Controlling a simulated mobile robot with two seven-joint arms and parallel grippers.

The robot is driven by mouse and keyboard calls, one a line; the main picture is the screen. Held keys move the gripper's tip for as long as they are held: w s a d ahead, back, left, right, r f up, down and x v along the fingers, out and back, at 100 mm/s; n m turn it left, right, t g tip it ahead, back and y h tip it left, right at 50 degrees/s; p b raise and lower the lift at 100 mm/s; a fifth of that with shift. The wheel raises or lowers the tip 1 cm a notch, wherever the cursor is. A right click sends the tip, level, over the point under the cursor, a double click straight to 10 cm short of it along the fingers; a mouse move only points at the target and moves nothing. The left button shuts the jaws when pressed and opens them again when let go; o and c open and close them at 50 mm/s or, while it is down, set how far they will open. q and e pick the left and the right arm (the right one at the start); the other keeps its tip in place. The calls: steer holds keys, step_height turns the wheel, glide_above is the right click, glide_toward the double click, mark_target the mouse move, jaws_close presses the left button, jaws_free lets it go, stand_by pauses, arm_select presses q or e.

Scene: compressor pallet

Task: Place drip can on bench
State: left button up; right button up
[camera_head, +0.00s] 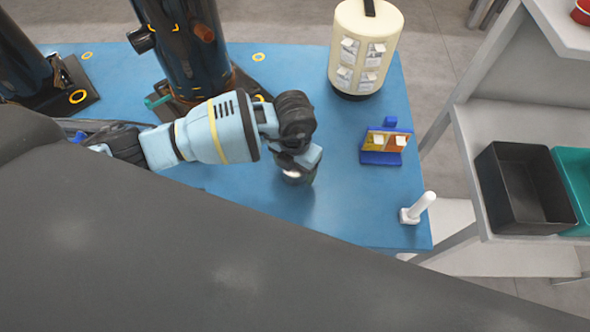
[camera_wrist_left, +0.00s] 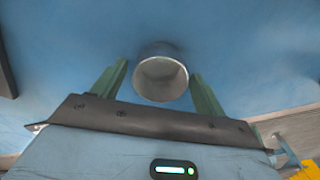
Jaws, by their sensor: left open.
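The drip can (camera_wrist_left: 160,79) is a small grey metal cup with a round open top. In the left wrist view it is upright on the blue surface, between the tips of my left gripper's two green fingers. My left gripper (camera_head: 297,172) is open, with a visible gap between each finger and the can. In the head view my wrist hides most of the can. The blue bench top (camera_head: 350,215) spreads under it. My right gripper is not in view.
A cream cylinder (camera_head: 345,35) stands at the back right. A small blue stand with coloured cards (camera_head: 380,158) and a white peg (camera_head: 424,203) are at the right. Dark cylinders (camera_head: 190,60) stand behind my arm. A shelf (camera_head: 480,120) holds a black bin (camera_head: 500,190).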

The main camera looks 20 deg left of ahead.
arm_select(q)
steer(key=shift+f, duration=0.3)
steer(key=shift+c, duration=0.4)
steer(key=c, duration=1.1)
steer(key=shift+o, duration=0.2)
steer(key=shift+r, duration=0.75)
step_height(320, 180, up, 2)
steer(key=shift+r, duration=0.2)
steer(key=s+d, duration=0.3)
steer(key=s, duration=0.1)
steer(key=s+d, duration=0.3)
steer(key=s, duration=0.1)
steer(key=s+d+r, duration=0.1)
steer(key=s+d, duration=0.2)
steer(key=s, duration=0.1)
steer(key=shift+s+d, duration=0.4)
